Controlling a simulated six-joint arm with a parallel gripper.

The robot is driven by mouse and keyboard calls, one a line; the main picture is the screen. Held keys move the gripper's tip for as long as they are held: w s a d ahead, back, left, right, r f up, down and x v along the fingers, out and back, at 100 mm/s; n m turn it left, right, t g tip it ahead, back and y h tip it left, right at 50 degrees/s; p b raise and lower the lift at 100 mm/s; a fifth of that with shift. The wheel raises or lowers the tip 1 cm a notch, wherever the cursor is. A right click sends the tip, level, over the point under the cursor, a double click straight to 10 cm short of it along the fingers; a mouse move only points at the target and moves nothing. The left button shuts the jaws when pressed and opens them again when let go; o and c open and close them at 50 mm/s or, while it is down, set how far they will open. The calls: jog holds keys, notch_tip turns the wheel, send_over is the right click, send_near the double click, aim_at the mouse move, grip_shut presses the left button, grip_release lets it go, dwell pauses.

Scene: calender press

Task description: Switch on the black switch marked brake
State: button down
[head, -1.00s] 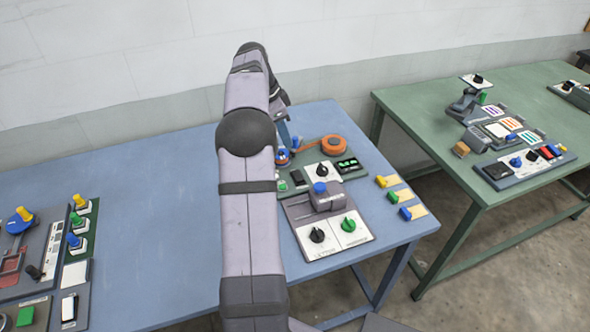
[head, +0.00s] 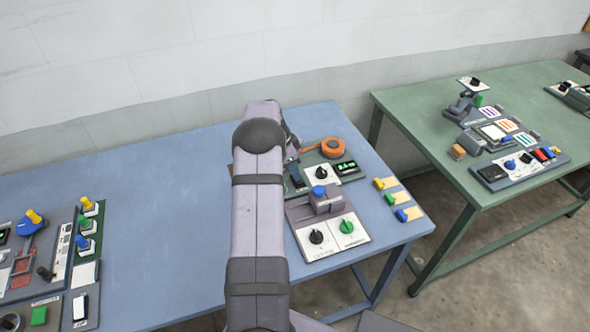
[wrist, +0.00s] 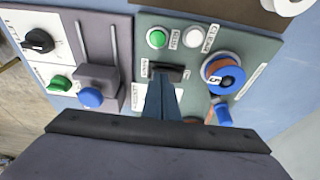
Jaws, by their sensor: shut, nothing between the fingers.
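A black rocker switch (wrist: 174,72) sits on a dark green panel (wrist: 205,35) in the wrist view. White labels lie beside it, but I cannot read which one says brake. My gripper (wrist: 162,88) is shut and empty, its blue-grey fingers pointing at the panel right by the switch. They cover part of the switch and a label; I cannot tell whether they touch it. In the head view my gripper (head: 297,179) is low over the left side of the same panel (head: 335,159), and the switch is mostly hidden there.
The neighbouring grey panel (head: 335,237) carries a blue-knobbed slider (head: 320,191), a black knob (head: 316,237) and a green knob (head: 347,227).

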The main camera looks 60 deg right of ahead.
jog(key=shift+f, duration=0.25)
